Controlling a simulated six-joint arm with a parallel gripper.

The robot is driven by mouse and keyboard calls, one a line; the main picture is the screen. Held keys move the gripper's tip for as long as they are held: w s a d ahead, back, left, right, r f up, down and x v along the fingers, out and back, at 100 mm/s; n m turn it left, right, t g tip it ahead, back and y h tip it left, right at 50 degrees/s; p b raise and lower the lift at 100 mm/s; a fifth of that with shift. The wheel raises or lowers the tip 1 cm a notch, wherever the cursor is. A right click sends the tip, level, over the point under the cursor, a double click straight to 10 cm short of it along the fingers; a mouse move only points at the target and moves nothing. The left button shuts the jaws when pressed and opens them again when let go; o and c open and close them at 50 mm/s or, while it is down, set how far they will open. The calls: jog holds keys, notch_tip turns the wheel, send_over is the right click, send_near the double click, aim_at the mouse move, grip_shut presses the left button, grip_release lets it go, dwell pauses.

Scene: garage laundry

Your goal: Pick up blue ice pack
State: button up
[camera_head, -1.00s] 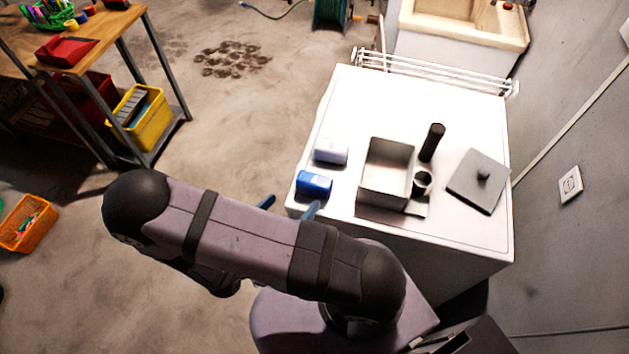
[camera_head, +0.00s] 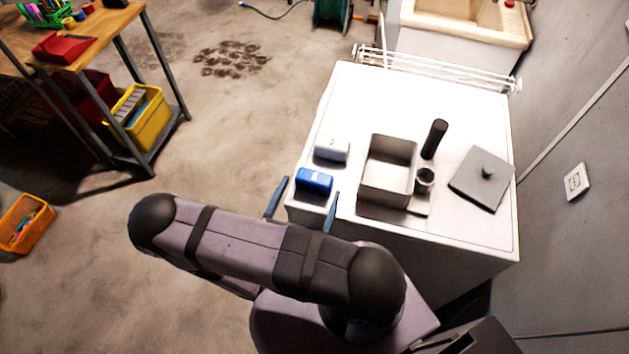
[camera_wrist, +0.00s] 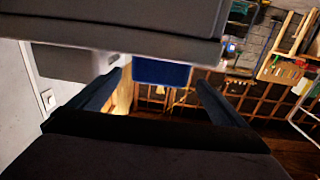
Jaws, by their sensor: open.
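In the wrist view, the blue pack (camera_wrist: 161,72) shows between and beyond the open fingers (camera_wrist: 155,82). I cannot tell whether a finger touches it. The rest of my gripper is hidden behind my arm in the head view.
An open grey metal box (camera_head: 389,172), a small cup (camera_head: 425,180), a dark cylinder (camera_head: 434,139) and a grey lid (camera_head: 482,178) stand to the right. The worktop's back is clear.

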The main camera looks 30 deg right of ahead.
aim_at(312, 186)
jog(key=shift+x, duration=2.4)
jog(key=c, duration=1.3)
